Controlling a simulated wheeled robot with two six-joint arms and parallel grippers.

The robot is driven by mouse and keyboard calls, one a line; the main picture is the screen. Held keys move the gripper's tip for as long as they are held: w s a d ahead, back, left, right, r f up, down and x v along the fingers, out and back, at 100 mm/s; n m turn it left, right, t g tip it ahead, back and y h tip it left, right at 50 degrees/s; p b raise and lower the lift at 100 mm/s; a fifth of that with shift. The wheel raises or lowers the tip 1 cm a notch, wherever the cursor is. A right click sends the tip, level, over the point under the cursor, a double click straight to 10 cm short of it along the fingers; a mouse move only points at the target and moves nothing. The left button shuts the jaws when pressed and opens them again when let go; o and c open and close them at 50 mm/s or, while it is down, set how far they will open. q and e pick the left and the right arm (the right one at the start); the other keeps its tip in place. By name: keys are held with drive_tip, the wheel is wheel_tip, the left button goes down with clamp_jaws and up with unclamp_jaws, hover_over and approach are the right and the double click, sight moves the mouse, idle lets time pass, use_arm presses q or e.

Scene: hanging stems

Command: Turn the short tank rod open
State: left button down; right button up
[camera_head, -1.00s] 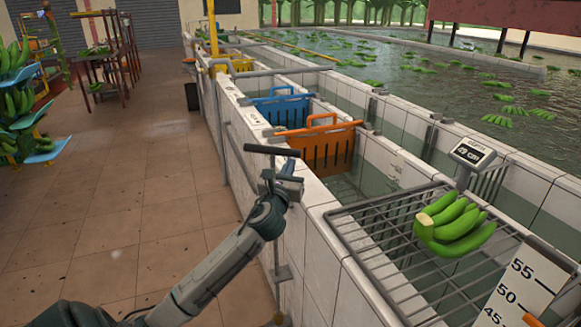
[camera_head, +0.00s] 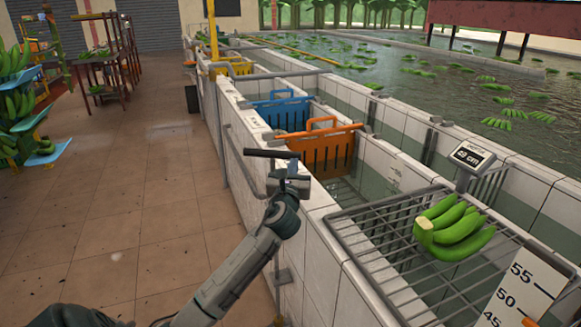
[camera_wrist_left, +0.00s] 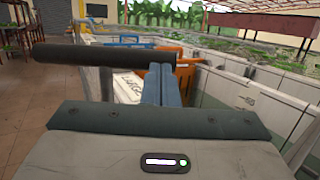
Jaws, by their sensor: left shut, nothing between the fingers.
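The tank rod has a dark crossbar handle (camera_head: 270,153) at the near tank wall, with a thin upright rod (camera_head: 277,262) running down the wall's outer side. My left gripper (camera_head: 292,165) is at the right end of the handle, its fingers shut with nothing between them. In the left wrist view the dark handle (camera_wrist_left: 100,54) lies across the picture to the left, and the closed blue fingers (camera_wrist_left: 161,85) reach up to its right end. Whether they touch it I cannot tell. The rod's middle is partly hidden by my arm. My right gripper is not in view.
A metal rack (camera_head: 385,245) with green bananas (camera_head: 455,232) stands at the right, by a display (camera_head: 472,157) and a depth scale (camera_head: 520,290). Orange (camera_head: 322,150) and blue (camera_head: 283,110) crates hang in the tanks. The tiled floor (camera_head: 120,230) at left is clear.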

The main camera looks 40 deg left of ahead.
sight(300, 159)
use_arm(q)
drive_tip(key=w+n+g+y, duration=0.1)
drive_tip(key=g+y, duration=0.1)
drive_tip(key=w+n+g+y, duration=0.1)
drive_tip(key=n+g+y, duration=0.1)
drive_tip(key=w+n+g+y, duration=0.1)
drive_tip(key=n+y, duration=0.1)
drive_tip(key=shift+w+a+r+g+y, duration=0.1)
drive_tip(key=shift+w+a+g+y, duration=0.1)
drive_tip(key=shift+a+g+y, duration=0.15)
drive_tip(key=shift+w+a+p, duration=0.1)
drive_tip(key=shift+w+p, duration=0.25)
drive_tip(key=shift+p, duration=0.05)
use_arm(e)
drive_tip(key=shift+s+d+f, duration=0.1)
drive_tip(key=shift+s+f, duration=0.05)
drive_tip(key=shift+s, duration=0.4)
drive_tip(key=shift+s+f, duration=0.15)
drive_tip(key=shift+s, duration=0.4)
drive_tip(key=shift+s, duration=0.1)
